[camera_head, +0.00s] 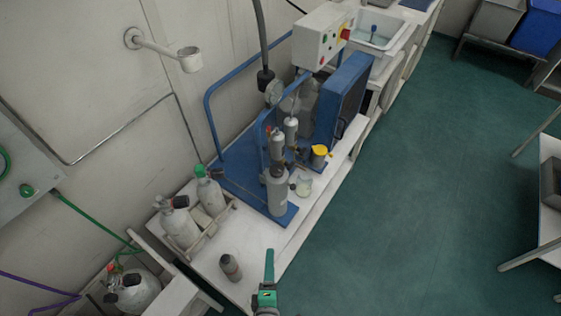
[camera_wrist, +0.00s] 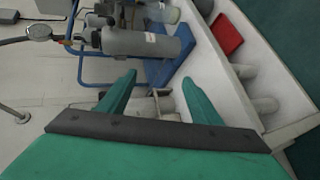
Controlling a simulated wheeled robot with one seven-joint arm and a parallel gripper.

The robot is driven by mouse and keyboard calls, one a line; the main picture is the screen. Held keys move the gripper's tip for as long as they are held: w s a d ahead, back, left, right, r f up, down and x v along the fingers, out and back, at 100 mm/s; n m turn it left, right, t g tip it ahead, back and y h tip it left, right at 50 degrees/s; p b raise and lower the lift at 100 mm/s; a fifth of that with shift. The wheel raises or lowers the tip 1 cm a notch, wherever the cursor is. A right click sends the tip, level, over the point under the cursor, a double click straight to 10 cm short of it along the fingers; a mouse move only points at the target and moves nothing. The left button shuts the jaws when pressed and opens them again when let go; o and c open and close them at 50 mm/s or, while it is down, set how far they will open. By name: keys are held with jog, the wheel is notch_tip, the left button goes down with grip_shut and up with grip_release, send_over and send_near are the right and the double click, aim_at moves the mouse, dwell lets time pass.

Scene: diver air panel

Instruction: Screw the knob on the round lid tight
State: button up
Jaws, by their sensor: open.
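My gripper (camera_head: 269,262) is green and hangs at the front edge of the white bench in the head view. In the wrist view its two fingers (camera_wrist: 158,92) are spread apart with nothing between them. A small pot with a yellow top (camera_head: 320,151) stands on the bench beside the blue panel frame, well behind my gripper. The yellow top may be the lid with its knob, but it is too small to tell how the knob sits. I cannot make out a round lid in the wrist view.
A grey cylinder (camera_head: 277,190) stands on a blue base; it also shows in the wrist view (camera_wrist: 140,43). A glass jar (camera_head: 304,185) is beside it.

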jog(key=w+n+h, duration=0.1)
jog(key=w+n, duration=0.3)
jog(key=w, duration=0.3)
jog(key=n+t+h, duration=0.2)
jog(key=n+h, duration=0.4)
jog(key=n, duration=0.3)
send_near(274, 175)
jog(key=x, duration=0.5)
jog(key=shift+w+d+f, duration=0.1)
jog(key=shift+w+f, duration=0.05)
jog(key=shift+w, duration=0.2)
jog(key=x, duration=1)
jog(key=shift+w+d, duration=0.2)
jog(key=shift+w, duration=0.1)
jog(key=shift+c, duration=0.4)
jog(key=c, duration=1)
